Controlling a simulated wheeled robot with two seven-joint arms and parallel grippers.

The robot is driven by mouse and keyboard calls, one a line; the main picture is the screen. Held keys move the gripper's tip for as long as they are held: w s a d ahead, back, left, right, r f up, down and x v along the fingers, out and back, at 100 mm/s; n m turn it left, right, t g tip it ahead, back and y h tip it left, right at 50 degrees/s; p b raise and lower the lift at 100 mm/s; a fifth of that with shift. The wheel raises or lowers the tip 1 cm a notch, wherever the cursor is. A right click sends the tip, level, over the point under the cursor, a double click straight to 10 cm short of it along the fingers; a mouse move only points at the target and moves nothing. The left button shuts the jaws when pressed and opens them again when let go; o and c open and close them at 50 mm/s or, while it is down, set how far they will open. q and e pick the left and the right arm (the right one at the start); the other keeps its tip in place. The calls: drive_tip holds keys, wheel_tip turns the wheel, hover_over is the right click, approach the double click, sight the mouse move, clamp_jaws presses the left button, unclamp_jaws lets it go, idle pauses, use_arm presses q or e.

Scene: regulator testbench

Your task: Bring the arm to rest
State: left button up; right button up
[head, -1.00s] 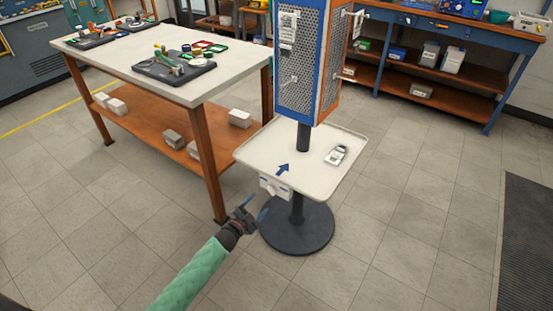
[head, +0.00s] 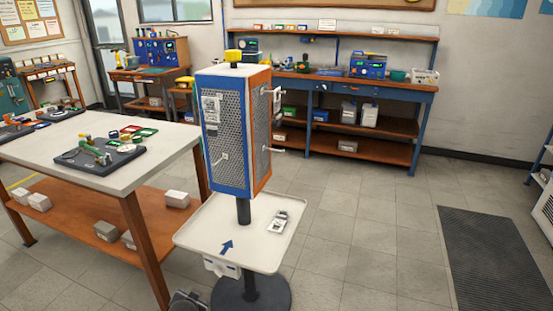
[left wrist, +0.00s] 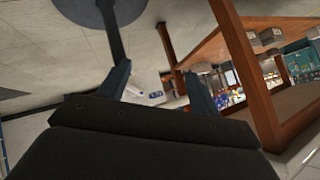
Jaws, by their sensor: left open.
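My left gripper shows in the left wrist view (left wrist: 158,85), its two dark fingers spread apart with nothing between them. In the head view only a dark part of my left gripper (head: 188,301) shows at the bottom edge, at the front left of the display stand's round base (head: 272,295). It looks apart from the stand's white tray (head: 190,232); the exact gap is hard to judge. The rest of my left arm is below the picture. My right arm and gripper are not in view.
The stand carries a blue and orange perforated tower (head: 225,135) and a small white-and-grey device (head: 280,221) on its tray. A workbench (head: 140,180) with an orange lower shelf is at left. Floor is clear at right, up to a dark mat (head: 490,255).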

use_arm(q)
drive_tip(key=s+d+r+n+g+h+p, duration=0.15)
drive_tip(key=s+d+r, duration=0.35)
drive_tip(key=s, duration=0.5)
drive_tip(key=s+d+r+g+h+p, duration=0.15)
drive_tip(key=s+d+r, duration=0.3)
drive_tip(key=s, duration=0.55)
drive_tip(key=s+d+r+n+g+h+p, duration=0.1)
drive_tip(key=s+d+r+g+p, duration=0.2)
drive_tip(key=s+r, duration=0.5)
drive_tip(key=s+d+f+g, duration=0.1)
drive_tip(key=s+f, duration=0.3)
drive_tip(key=s, duration=0.6)
drive_tip(key=shift+s+d+f+p, duration=0.15)
drive_tip(key=shift+d+f+p, duration=0.2)
drive_tip(key=shift+d, duration=0.35)
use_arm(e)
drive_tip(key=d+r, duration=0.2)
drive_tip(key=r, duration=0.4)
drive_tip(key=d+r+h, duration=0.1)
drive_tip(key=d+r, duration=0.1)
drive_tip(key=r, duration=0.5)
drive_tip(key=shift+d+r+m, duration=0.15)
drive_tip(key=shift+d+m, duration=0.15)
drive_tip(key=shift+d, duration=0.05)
